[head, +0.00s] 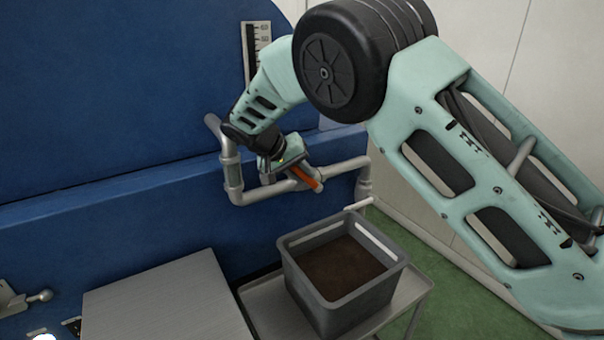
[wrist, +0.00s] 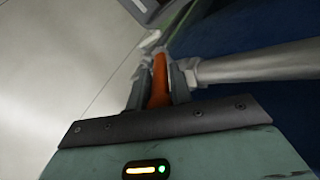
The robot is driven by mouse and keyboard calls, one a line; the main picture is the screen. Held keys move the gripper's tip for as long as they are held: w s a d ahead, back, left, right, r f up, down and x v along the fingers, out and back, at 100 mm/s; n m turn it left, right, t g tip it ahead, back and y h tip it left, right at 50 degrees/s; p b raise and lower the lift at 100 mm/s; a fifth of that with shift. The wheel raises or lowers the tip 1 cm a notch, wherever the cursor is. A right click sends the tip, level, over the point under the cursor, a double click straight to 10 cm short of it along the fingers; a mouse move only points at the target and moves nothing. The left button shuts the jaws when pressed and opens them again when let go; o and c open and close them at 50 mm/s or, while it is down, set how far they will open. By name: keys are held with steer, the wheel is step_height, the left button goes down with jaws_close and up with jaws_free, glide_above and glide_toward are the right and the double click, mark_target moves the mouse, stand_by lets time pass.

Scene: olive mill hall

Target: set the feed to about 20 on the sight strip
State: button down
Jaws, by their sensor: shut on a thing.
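My gripper (head: 300,176) is at the grey pipe (head: 345,165) on the front of the blue machine. It is shut on an orange lever (head: 309,178), whose end sticks out past the jaws in the head view. In the wrist view the orange lever (wrist: 159,80) lies between the two fingers (wrist: 158,85). The sight strip (head: 251,50) is a pale upright scale with dark marks on the blue machine, partly hidden behind my arm. I cannot read its level.
A grey bin (head: 338,316) with brown contents stands on a metal stand (head: 262,304) below the pipe. A flat grey box top (head: 165,300) lies to its left. A ball-ended handle (head: 40,296) is at the far left. Green floor shows at right.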

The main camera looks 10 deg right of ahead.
steer(key=shift+a, duration=0.1)
steer(key=c, duration=1.3)
jaws_free()
steer(key=shift+c, duration=0.2)
steer(key=b+v, duration=0.3)
steer(key=v, duration=1.4)
steer(key=shift+r, duration=0.15)
steer(key=shift+s+a, duration=0.1)
steer(key=s+d+f+n+y, duration=0.2)
steer(key=s+d+f+n, duration=0.1)
steer(key=s, duration=0.9)
steer(key=s+d+f+n+g+y, duration=0.1)
steer(key=s+d+f+n+y, duration=0.2)
steer(key=s, duration=1)
steer(key=s+d+f+n+g+y, duration=0.1)
steer(key=s+d+f+n+y, duration=0.2)
steer(key=s, duration=0.9)
step_height(320, 180, down, 4)
steer(key=shift+s+r+n, duration=0.1)
steer(key=shift+s+n, duration=0.2)
steer(key=shift+n, duration=0.2)
